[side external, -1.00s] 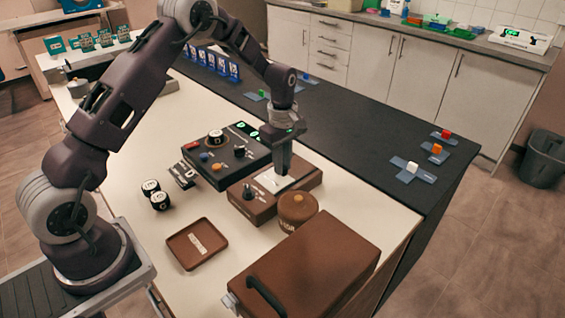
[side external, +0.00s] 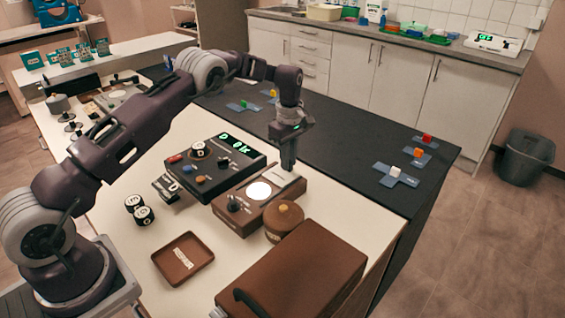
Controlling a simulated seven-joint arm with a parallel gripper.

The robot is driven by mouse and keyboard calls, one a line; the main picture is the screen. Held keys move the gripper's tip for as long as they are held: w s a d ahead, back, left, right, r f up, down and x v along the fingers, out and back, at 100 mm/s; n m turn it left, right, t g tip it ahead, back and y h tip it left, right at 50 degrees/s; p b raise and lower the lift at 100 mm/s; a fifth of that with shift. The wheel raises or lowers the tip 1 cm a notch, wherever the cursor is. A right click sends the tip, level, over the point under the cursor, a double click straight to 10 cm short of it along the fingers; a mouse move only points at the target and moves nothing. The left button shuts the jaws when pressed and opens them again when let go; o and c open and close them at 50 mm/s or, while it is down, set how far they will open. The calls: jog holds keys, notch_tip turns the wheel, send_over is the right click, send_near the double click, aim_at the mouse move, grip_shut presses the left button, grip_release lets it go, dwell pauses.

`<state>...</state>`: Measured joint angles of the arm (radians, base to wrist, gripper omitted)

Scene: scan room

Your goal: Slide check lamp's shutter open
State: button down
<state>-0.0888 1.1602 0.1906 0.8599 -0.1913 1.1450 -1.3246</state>
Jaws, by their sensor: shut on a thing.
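The check lamp is a brown box (side external: 243,218) with a dark knob (side external: 234,204) on top, standing on the white table. A bright round window (side external: 258,191) shows uncovered on its top. The pale shutter (side external: 285,182) lies at the box's far right end, clear of the round window. My gripper (side external: 288,167) points down over that end and is shut on the shutter, at what looks like its grip. The fingertips partly hide the grip, which is too small to see clearly.
A black control box (side external: 212,168) with a green display stands close on the left. A brown round pot (side external: 285,220) stands close in front of the lamp. A large brown case (side external: 295,275) and a shallow brown tray (side external: 183,258) are nearer. The dark counter (side external: 340,160) behind is mostly clear.

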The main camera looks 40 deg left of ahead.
jog(key=shift+w, duration=0.25)
jog(key=c, duration=1.4)
grip_release()
jog(key=shift+o, duration=0.2)
notch_tip(320, 180, up, 8)
jog(key=shift+s+f, duration=0.1)
jog(key=shift+f, duration=0.15)
notch_tip(320, 180, up, 8)
jog(key=m+t, duration=0.1)
jog(key=m, duration=0.1)
send_over(285, 175)
jog(key=s+d+r+m+t, duration=0.1)
jog(key=s+d+r+m, duration=0.15)
jog(key=s+r, duration=0.45)
jog(key=s+d+r+m+t, duration=0.1)
jog(key=s+d+r+m, duration=0.1)
jog(key=s+r+m, duration=0.35)
jog(key=s+d+f+m+t, duration=0.1)
jog(key=s+m, duration=0.3)
jog(key=s, duration=0.8)
jog(key=s+d+f+m+t, duration=0.1)
jog(key=s+m, duration=0.3)
jog(key=s, duration=0.9)
jog(key=shift+s+d+f+t, duration=0.35)
jog(key=shift+d+f, duration=0.2)
jog(key=shift+f, duration=0.3)
